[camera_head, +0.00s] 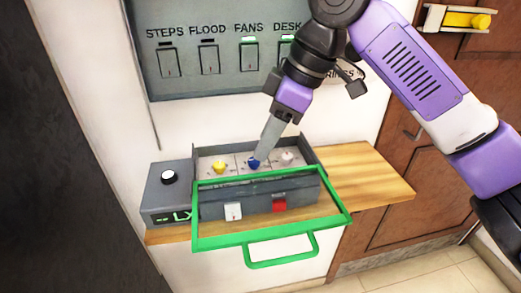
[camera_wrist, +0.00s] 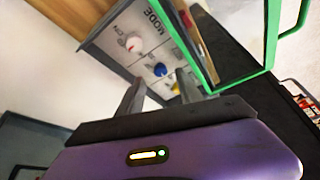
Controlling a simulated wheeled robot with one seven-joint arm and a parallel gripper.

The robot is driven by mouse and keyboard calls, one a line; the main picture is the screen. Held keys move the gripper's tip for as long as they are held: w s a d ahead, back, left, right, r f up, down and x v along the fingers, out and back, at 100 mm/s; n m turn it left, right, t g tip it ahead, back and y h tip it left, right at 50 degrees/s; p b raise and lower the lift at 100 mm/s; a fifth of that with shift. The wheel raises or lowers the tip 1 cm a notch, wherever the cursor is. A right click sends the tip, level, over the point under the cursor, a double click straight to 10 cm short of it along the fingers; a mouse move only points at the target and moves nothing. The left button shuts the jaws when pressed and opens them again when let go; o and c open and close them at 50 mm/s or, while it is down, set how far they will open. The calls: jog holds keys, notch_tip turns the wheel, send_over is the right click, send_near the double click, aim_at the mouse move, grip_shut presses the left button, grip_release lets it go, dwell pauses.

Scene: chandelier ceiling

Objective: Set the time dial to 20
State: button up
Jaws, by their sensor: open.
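A dark box on the wooden shelf holds three knobs in a row: yellow (camera_head: 220,167), blue (camera_head: 253,162) and pale (camera_head: 287,157). In the wrist view the pale knob (camera_wrist: 133,43) sits beside the word MODE; the other labels are too small or hidden, so I cannot tell which knob is the time dial. My gripper (camera_head: 259,157) points down at the blue knob. In the wrist view my open fingers (camera_wrist: 158,80) stand on either side of the blue knob (camera_wrist: 160,69); contact is unclear. The yellow knob (camera_wrist: 175,86) lies partly behind a finger.
A green frame with a handle (camera_head: 282,261) hangs at the box's front. A small box with a white button (camera_head: 168,177) and partly readable display stands left. The box front bears a white switch (camera_head: 233,211) and a red one (camera_head: 279,204). A switch panel (camera_head: 215,85) is on the wall behind.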

aim_at(253, 163)
jog(key=shift+x, duration=1.75)
grip_shut()
